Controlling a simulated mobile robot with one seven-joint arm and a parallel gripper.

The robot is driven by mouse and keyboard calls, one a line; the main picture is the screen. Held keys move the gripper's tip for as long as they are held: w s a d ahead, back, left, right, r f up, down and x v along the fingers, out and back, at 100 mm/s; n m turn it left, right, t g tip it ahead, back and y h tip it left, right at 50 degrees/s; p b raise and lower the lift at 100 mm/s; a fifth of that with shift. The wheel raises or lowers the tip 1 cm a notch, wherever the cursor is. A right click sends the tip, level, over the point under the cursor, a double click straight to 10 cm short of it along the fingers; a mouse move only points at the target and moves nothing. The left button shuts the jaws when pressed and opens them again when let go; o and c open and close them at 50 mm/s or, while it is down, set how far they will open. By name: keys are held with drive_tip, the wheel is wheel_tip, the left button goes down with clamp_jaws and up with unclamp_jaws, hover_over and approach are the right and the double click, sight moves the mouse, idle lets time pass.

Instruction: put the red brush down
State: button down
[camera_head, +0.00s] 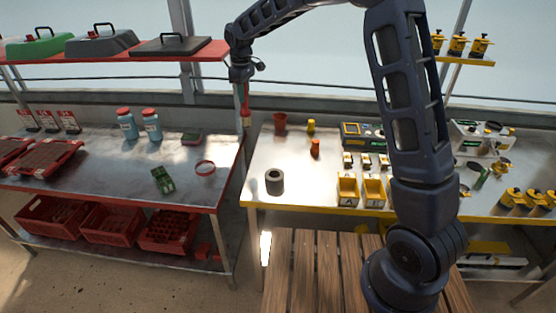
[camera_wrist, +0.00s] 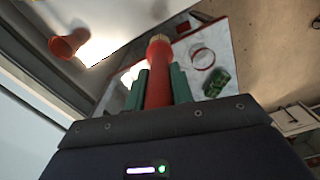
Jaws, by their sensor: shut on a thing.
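My gripper (camera_head: 242,93) hangs at the end of the raised arm, above the gap between the left bench and the right bench. It is shut on the red brush (camera_head: 246,118), which points downward below it. In the wrist view the green fingers of my gripper (camera_wrist: 160,84) sit on either side of the brush's red body (camera_wrist: 158,72), with a pale tip at the far end. The brush appears to be in the air, clear of both bench tops. A red cup (camera_head: 280,122) stands on the right bench near its back left corner; it also shows in the wrist view (camera_wrist: 66,45).
The left bench (camera_head: 100,180) bears a red ring (camera_head: 205,168), a green packet (camera_head: 163,180) and blue jars (camera_head: 127,124). The right bench (camera_head: 310,190) bears a grey ring-shaped block (camera_head: 275,182), an orange item (camera_head: 315,148) and yellow bins (camera_head: 347,190). A red shelf (camera_head: 110,57) hangs behind.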

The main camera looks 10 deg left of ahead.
drive_tip(key=w+d+r, duration=0.2)
drive_tip(key=w+d, duration=0.1)
drive_tip(key=d, duration=1)
wheel_tip(320, 180, down, 20)
drive_tip(key=shift+a, duration=0.2)
drive_tip(key=shift+f, duration=0.1)
drive_tip(key=c, duration=1.2)
unclamp_jaws()
wheel_tip(320, 180, up, 12)
